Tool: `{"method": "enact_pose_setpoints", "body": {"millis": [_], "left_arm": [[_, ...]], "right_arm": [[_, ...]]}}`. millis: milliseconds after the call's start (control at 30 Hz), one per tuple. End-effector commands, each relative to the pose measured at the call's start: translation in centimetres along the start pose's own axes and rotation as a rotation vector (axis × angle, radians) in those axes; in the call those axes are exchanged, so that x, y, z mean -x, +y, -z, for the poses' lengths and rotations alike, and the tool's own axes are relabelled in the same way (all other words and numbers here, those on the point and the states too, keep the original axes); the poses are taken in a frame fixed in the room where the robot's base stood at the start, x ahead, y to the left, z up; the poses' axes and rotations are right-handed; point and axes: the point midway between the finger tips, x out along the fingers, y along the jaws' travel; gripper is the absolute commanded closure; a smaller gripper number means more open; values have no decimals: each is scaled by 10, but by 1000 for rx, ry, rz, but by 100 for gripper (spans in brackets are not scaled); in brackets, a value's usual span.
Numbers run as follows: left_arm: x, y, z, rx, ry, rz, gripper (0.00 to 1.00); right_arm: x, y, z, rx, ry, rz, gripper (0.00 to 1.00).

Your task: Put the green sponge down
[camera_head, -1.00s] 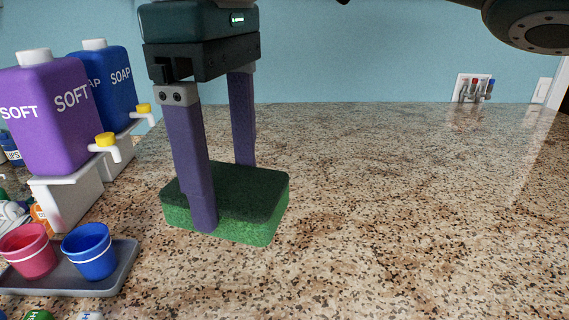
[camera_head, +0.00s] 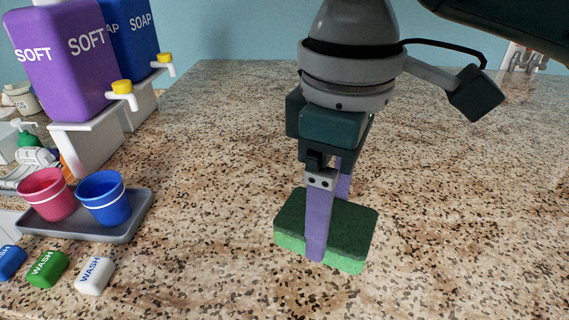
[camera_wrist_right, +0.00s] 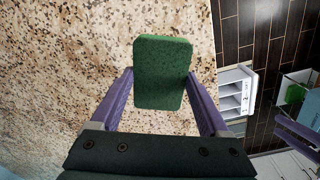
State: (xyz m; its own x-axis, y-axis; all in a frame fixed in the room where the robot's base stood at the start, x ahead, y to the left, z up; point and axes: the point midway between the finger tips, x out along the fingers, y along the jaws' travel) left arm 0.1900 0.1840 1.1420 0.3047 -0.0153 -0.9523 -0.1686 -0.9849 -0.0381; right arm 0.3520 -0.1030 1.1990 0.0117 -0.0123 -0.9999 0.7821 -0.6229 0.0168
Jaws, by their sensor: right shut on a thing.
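The green sponge (camera_head: 345,228), with a dark green top and lighter green sides, is in the middle of the head view over the speckled counter (camera_head: 215,180). My right gripper (camera_head: 325,225) points down with its purple fingers on either side of the sponge, shut on it. In the right wrist view the sponge (camera_wrist_right: 160,73) lies between the two finger tips. I cannot tell whether its underside touches the counter. A purple finger, apparently of my left gripper (camera_wrist_right: 295,130), shows at the right edge of the wrist view; its opening cannot be seen.
A grey tray (camera_head: 135,222) holds a red cup (camera_head: 47,195) and a blue cup (camera_head: 104,200) at left. Several wash pods, including a white one (camera_head: 94,276), lie in front. Purple (camera_head: 60,65) and blue (camera_head: 135,40) dispensers stand behind. The counter right of the sponge is clear.

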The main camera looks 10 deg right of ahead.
Motion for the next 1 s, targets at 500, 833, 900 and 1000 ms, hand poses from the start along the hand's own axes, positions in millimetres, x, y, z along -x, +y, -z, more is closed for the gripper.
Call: {"method": "enact_pose_setpoints", "body": {"millis": [500,833,900,1000], "left_arm": [[2,1,1,5,2,-4,53],[1,2,1,10,3,-7,53],[1,2,1,10,3,-7,53],[1,2,1,9,3,-7,53]], "right_arm": [[-51,-1,0,0,2,-2,73],[-54,-1,0,0,1,-1,17],[-54,-1,0,0,1,-1,9],[-54,-1,0,0,1,-1,0]]}}
